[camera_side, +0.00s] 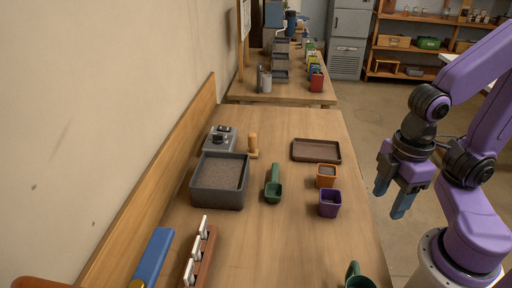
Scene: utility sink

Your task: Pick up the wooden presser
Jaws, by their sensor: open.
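The wooden presser (253,145) is a small light-brown piece with an upright handle. It stands on the wooden table behind the grey bin of soil and right of a grey device. My gripper (389,205) is open and empty, with two blue-grey fingers pointing down. It is at the right, near the table's right edge and well away from the presser. The pots and the green scoop lie between them in the picture.
A soil bin (196,189), grey device (219,139), green scoop (273,188), orange pot (326,181), purple pot (330,209) and brown tray (316,160) share the table. A rack with white tags (207,250) is in front. The wall and wooden backboard bound the left.

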